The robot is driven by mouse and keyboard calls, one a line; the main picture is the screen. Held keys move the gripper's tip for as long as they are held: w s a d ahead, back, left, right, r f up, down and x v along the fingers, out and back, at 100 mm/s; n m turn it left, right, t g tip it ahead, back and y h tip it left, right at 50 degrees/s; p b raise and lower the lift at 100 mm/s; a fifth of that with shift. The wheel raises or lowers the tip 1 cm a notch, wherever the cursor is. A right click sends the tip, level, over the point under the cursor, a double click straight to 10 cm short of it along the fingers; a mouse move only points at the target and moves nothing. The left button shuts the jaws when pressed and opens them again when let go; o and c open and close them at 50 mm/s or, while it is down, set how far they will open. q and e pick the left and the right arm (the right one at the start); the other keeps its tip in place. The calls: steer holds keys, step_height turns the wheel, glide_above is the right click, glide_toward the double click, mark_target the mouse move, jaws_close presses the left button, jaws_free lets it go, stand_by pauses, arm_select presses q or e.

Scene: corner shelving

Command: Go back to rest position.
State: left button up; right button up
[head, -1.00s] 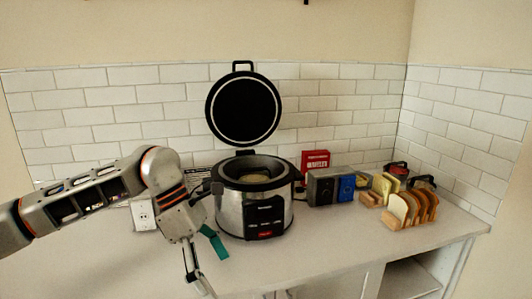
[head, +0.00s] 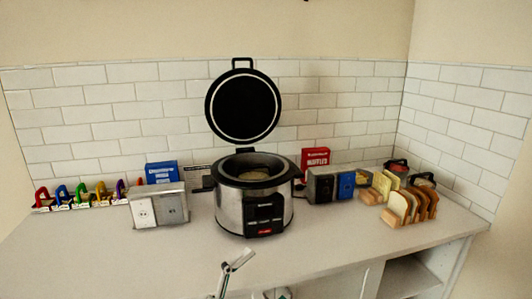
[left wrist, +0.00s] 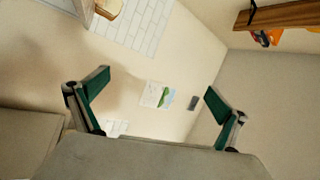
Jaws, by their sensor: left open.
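My left gripper (left wrist: 157,82) is open and empty in the left wrist view, its two green-padded fingers spread apart. Past the fingers are a wall with a picture and a dark switch-like patch, and nothing is between them. In the head view, parts of my left gripper (head: 252,276) show at the bottom edge, in front of the counter; most of that arm is outside the picture. My right gripper is not in view.
A silver cooker (head: 230,210) with its lid (head: 243,108) raised stands mid-counter (head: 130,250). Left are an outlet box (head: 158,208) and coloured clips; right are boxes and a bread rack (head: 410,207). The counter's front left is clear.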

arm_select(q)
steer(key=s+a+f+n+t+y, duration=0.1)
steer(key=s+a+f+n+y, duration=0.1)
steer(key=a+f+n+y, duration=0.65)
steer(key=s+a+f+n+t+y, duration=0.1)
steer(key=a+f+n+y, duration=0.4)
steer(key=f, duration=0.7)
steer(key=s+a+f+n+g+y, duration=0.1)
steer(key=s+a+f+n+g, duration=0.1)
steer(key=s+f, duration=0.5)
steer(key=s+a+f+n+g+y, duration=0.1)
steer(key=s+a+f+n+g, duration=0.1)
steer(key=s+a+f+n, duration=0.3)
steer(key=s+a+f, duration=0.1)
steer(key=s+f, duration=0.2)
steer(key=shift+a+g+y, duration=0.35)
steer(key=shift+g, duration=0.05)
steer(key=shift+n, duration=0.25)
